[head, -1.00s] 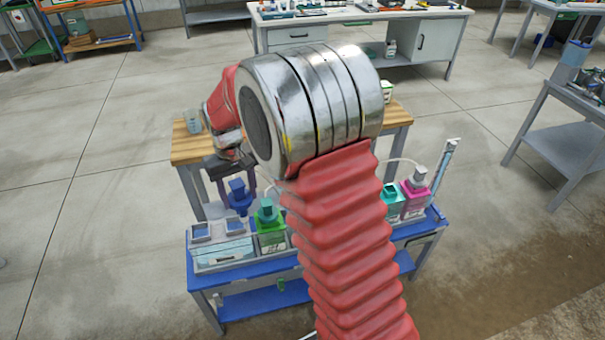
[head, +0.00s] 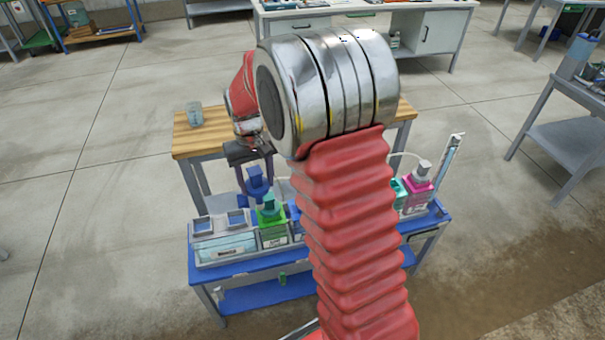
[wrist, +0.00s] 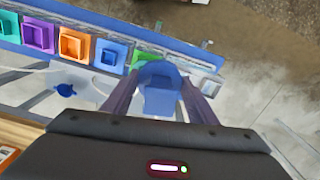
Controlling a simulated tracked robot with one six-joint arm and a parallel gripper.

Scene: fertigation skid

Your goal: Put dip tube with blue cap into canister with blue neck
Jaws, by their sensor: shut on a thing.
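My gripper (head: 256,177) is shut on the dip tube's blue cap (head: 258,184). It is held above and behind the green-capped canister in the head view. In the wrist view my gripper (wrist: 160,102) has one finger on each side of the blue cap (wrist: 160,88). The tube below the cap is hidden. The canister with the blue neck (wrist: 109,56) stands in the row in the wrist view, left of the held cap and between orange and green necks. In the head view only a sliver of it (head: 297,226) shows beside my arm.
A green-capped canister (head: 272,234) and a clear tank (head: 226,248) stand on the blue skid (head: 215,272). A magenta-capped canister (head: 418,190) is at the right. A wooden bench (head: 200,143) is behind. A small blue object (wrist: 65,90) lies beyond the row; its kind is unclear.

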